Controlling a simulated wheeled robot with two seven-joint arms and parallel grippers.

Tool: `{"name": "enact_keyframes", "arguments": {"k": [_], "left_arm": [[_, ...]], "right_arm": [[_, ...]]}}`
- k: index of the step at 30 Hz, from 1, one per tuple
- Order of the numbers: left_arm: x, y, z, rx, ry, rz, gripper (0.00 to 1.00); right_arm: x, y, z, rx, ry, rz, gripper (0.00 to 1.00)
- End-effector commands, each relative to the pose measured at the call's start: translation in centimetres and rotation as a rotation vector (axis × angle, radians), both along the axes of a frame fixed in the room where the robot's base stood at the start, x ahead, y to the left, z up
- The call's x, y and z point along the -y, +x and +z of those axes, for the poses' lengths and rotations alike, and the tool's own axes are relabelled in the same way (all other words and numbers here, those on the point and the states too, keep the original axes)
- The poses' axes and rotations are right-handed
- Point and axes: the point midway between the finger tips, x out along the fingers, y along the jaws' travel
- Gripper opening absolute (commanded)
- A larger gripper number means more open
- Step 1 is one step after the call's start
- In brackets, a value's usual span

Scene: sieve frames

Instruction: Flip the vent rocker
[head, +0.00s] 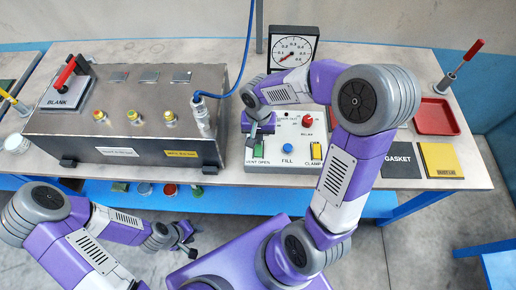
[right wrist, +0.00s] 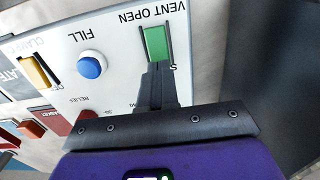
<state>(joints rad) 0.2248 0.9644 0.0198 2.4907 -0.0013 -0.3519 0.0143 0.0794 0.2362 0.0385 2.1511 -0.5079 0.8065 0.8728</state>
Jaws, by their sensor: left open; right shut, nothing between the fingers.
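The vent rocker is a green rocker (head: 258,149) beside the words VENT OPEN, at the front left of the white control panel (head: 272,165). It shows larger in the right wrist view (right wrist: 155,43), set in a dark slot. My right gripper (head: 254,137) is shut and empty over the panel. In the right wrist view its closed fingertips (right wrist: 158,68) are at the rocker's near end and overlap it slightly; I cannot tell whether they touch. My left gripper (head: 190,241) is open and empty, low in front of the table, away from the panel.
On the panel are a blue FILL button (head: 287,148), a yellow CLAMP rocker (head: 316,151) and a red RELIEF knob (head: 307,121). A gauge (head: 293,50) stands behind. A large metal box (head: 130,125) with a blue hose is left; a red tray (head: 436,117) is right.

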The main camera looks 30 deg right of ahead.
Motion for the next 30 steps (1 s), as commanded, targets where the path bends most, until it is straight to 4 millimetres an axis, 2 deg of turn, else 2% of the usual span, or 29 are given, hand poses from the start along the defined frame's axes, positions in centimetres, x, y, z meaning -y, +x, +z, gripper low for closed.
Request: {"name": "enact_keyframes", "arguments": {"k": [30], "left_arm": [[0.0,0.0,-1.0,0.0,0.0,0.0,0.43]], "right_arm": [[0.0,0.0,-1.1,0.0,0.0,0.0,0.0]]}}
